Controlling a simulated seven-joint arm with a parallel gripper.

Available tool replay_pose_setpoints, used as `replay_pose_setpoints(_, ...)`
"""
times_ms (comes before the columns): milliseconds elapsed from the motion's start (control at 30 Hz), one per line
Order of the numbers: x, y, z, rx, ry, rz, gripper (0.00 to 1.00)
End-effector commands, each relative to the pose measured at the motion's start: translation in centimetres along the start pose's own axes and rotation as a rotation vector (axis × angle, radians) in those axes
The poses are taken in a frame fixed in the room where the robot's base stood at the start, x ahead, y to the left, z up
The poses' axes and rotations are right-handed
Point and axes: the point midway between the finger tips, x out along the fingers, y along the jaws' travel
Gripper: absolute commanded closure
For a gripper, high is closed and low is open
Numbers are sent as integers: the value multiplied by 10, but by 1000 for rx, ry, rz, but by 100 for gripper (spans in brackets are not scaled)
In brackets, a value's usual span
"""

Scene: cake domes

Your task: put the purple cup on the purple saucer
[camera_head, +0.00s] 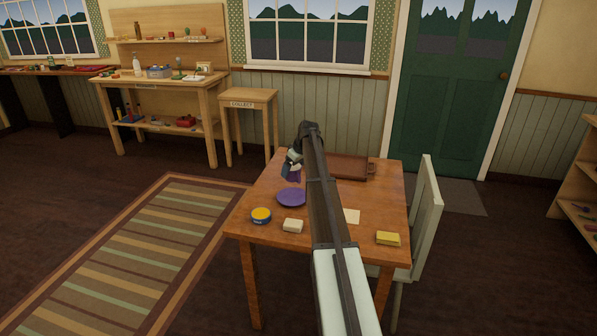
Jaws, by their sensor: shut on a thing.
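The purple saucer (291,198) lies on the wooden table, left of my arm. The purple cup (294,176) is small in view, just above and behind the saucer in the picture. My gripper (293,167) is shut on the cup and partly covers it. I cannot tell how high the cup hangs above the table, or whether any of it is over the saucer's far edge. The fingertips are too small to make out clearly.
On the table (262,215) are a blue and yellow tin (261,215), a pale block (293,226), a yellow block (388,238), a cream square (351,216) and a brown tray (350,168). A pale chair (429,205) stands at the right. My arm hides the table's middle.

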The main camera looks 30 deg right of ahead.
Motion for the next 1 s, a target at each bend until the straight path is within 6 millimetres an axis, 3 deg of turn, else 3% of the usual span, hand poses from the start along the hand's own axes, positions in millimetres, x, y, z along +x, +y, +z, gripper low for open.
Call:
replay_pose_setpoints(233, 0, -2, 2, -107, 0, -45, 46)
replay_pose_setpoints(667, 0, -3, 2, -115, 1, -48, 46)
replay_pose_setpoints(1000, 16, -3, 9, -114, 1, -48, 46)
